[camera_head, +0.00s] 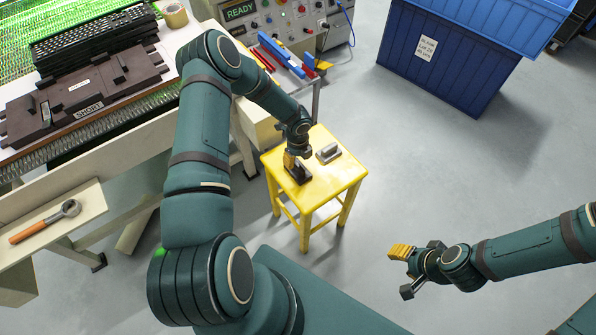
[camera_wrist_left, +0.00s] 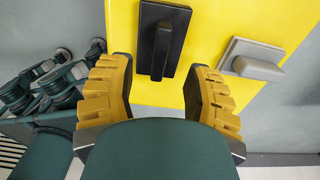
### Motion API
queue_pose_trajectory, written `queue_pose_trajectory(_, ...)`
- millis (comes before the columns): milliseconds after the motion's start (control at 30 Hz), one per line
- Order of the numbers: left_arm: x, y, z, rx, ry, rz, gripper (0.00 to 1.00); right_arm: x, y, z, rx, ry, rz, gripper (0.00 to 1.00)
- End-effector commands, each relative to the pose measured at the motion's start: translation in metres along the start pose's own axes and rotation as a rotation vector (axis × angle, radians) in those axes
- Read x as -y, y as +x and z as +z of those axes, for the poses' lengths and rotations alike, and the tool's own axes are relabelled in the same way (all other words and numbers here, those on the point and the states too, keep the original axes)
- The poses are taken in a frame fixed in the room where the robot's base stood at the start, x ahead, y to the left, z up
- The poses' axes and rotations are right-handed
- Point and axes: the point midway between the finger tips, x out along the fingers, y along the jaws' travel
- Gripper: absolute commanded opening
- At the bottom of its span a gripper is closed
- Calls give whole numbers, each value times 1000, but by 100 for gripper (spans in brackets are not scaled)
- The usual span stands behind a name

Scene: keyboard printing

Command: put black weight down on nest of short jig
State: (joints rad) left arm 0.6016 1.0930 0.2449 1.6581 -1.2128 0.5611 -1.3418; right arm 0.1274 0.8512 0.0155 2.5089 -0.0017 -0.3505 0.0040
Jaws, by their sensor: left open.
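The black weight (camera_head: 299,173), a dark block with a raised handle, rests on the yellow stool (camera_head: 323,184). It also shows in the left wrist view (camera_wrist_left: 178,66), ahead of the open fingers. My left gripper (camera_head: 291,155) is right at the weight in the head view; in its wrist view (camera_wrist_left: 157,92) the two yellow fingers are spread and empty. The short jig (camera_head: 118,88), a dark brown plate with a SHORT label, lies on the bench at the left; I cannot clearly tell its nest. My right gripper (camera_head: 405,270) is open and empty over the floor.
A grey weight (camera_head: 328,152) stands on the stool, right of the black one. A keyboard (camera_head: 95,38) lies behind the jig. Tape (camera_head: 174,14), a wrench (camera_head: 45,222) on a side shelf, a control panel (camera_head: 300,22) and a blue bin (camera_head: 445,65) surround free floor.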

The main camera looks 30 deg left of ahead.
Motion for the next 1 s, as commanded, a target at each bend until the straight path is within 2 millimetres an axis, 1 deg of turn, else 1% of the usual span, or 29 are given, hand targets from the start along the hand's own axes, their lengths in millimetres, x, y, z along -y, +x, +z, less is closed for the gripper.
queue_pose_trajectory(167,0,14,0,-1,-1,0,50,-1,4,0,-2,0,0,47)
queue_pose_trajectory(300,0,36,-1,-2,-1,1,50,-3,9,-1,-4,-1,0,47)
queue_pose_trajectory(433,0,50,-1,-1,-1,1,50,-4,12,-1,-6,-1,0,47)
queue_pose_trajectory(533,0,54,0,0,-1,0,50,-4,12,-2,-7,-1,0,47)
queue_pose_trajectory(733,0,54,0,0,0,0,50,-4,12,-2,-7,-1,0,47)
queue_pose_trajectory(767,0,54,0,0,0,0,53,-4,12,-2,-7,-1,0,47)
queue_pose_trajectory(800,0,54,0,0,0,0,39,-4,12,-2,-7,-1,0,47)
queue_pose_trajectory(867,0,54,0,0,0,0,18,-4,12,-2,-7,-1,0,47)
queue_pose_trajectory(900,0,54,0,0,0,0,4,-4,12,-2,-7,-1,0,47)
queue_pose_trajectory(933,0,54,0,0,0,0,0,-4,12,-2,-7,-1,0,47)
queue_pose_trajectory(1000,0,54,0,0,0,0,0,-4,12,-2,-7,-1,0,47)
